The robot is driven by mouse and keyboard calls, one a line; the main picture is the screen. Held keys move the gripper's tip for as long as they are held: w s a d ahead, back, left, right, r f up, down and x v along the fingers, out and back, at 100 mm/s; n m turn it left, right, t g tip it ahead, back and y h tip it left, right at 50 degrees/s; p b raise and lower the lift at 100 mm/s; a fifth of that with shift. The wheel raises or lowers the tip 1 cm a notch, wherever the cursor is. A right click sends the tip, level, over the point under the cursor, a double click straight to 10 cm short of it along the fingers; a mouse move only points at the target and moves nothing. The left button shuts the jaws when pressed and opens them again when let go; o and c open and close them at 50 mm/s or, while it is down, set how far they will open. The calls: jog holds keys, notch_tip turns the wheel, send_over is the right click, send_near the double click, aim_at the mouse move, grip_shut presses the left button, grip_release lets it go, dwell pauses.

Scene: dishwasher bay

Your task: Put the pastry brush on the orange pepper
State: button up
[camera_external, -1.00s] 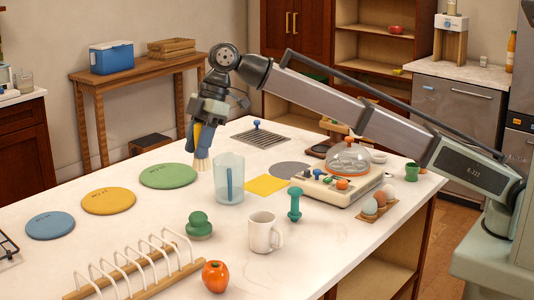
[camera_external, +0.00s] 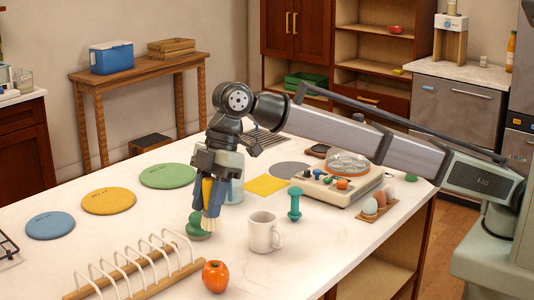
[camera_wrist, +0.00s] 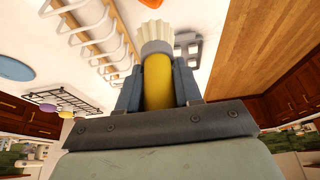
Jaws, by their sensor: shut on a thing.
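The pastry brush (camera_external: 207,188) has a yellow handle and pale bristles pointing down. My gripper (camera_external: 209,200) is shut on its handle and holds it upright above the counter, behind and slightly left of the orange pepper. In the wrist view the brush (camera_wrist: 157,80) sits between the two blue fingers of my gripper (camera_wrist: 158,85). The orange pepper (camera_external: 215,277) stands on the counter near the front edge, with a small green stem on top. An orange edge of the pepper (camera_wrist: 122,3) shows at the top of the wrist view.
A wooden rack with white wire hoops (camera_external: 135,268) lies left of the pepper. A white mug (camera_external: 263,234) stands to its right and behind. A green knobbed object (camera_external: 194,226) and a clear cup (camera_external: 237,190) are partly hidden by my gripper. A teal dumbbell-shaped object (camera_external: 295,205) stands right.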

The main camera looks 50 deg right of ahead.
jog(key=shift+f, duration=5.15)
jog(key=o, duration=1.1)
jog(key=shift+f, duration=0.1)
jog(key=shift+c, duration=0.2)
jog(key=v, duration=1.2)
